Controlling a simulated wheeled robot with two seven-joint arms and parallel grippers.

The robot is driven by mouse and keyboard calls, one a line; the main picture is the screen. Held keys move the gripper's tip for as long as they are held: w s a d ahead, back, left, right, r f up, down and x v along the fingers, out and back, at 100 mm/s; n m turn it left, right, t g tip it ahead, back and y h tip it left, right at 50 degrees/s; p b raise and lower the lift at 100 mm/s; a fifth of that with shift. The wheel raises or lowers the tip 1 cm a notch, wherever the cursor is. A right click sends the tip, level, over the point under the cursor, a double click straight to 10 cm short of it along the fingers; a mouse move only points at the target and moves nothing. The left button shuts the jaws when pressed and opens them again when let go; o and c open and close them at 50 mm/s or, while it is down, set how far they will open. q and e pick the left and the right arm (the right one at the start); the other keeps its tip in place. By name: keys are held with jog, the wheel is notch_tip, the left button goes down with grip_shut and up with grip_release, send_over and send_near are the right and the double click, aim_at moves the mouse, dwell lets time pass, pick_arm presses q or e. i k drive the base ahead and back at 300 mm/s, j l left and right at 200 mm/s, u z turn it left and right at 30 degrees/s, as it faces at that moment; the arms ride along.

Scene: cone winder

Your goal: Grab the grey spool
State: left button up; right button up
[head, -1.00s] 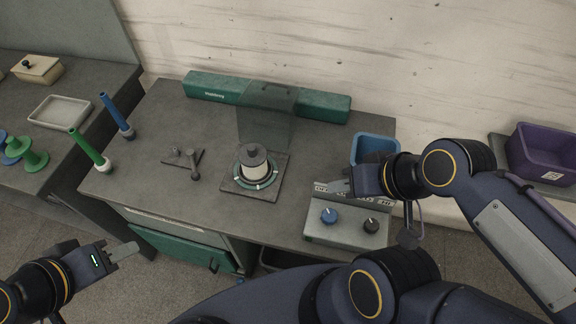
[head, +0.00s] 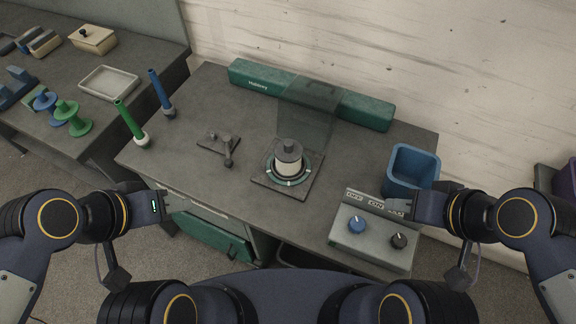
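A spool with a dark grey top and a cream body (head: 289,155) stands upright on the round ringed base (head: 289,182) in the middle of the bench. It looks like the grey spool; no other grey spool is clear to me. My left gripper (head: 178,202) is at the bench's front left edge, well left of the spool and apart from it. My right gripper (head: 398,207) is by the control box and blue bin, well right of the spool. Both grippers appear empty. Their finger gaps are too small to judge.
A clear dark guard (head: 308,112) stands behind the spool. A control box (head: 372,240) with two knobs and a blue bin (head: 412,170) are on the right. Green (head: 130,121) and blue (head: 161,93) cones stand upright at left. Green and blue spools (head: 73,118) sit on the side table.

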aim_at(288, 152)
jog(key=k+j, duration=0.4)
jog(key=j, duration=0.2)
jog(key=i+j, duration=0.1)
jog(key=j, duration=0.35)
jog(key=i+j+z, duration=0.1)
jog(key=j, duration=0.3)
jog(key=i+j+z, duration=0.1)
jog(key=j, duration=0.35)
jog(key=i+j, duration=0.25)
jog(key=i, duration=0.15)
